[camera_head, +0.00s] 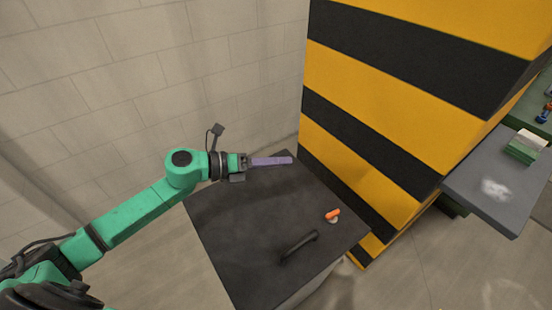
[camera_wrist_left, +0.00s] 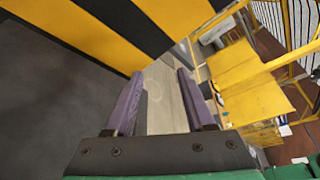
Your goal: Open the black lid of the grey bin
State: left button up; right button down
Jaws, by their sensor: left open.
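The grey bin (camera_head: 322,283) stands below me with its black lid (camera_head: 234,232) lying flat and shut on top. A black handle (camera_head: 299,247) sits on the lid toward its near right part. An orange and white knob-like piece (camera_head: 332,215) is near the lid's right edge. My left gripper (camera_head: 290,160) is over the far edge of the lid, pointing right, away from the handle. Its two purple fingers are apart and empty in the left wrist view (camera_wrist_left: 158,95), with the dark lid surface on the left there. My right gripper is not visible.
A yellow and black striped pillar (camera_head: 385,110) rises right beside the bin, close to my left fingertips. A tiled wall (camera_head: 150,80) is behind. A grey table (camera_head: 495,185) with a green and white box (camera_head: 525,147) stands at the right. Yellow framework (camera_wrist_left: 245,85) shows in the wrist view.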

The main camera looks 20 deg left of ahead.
pick_arm(q)
grip_shut()
dwell(1.4)
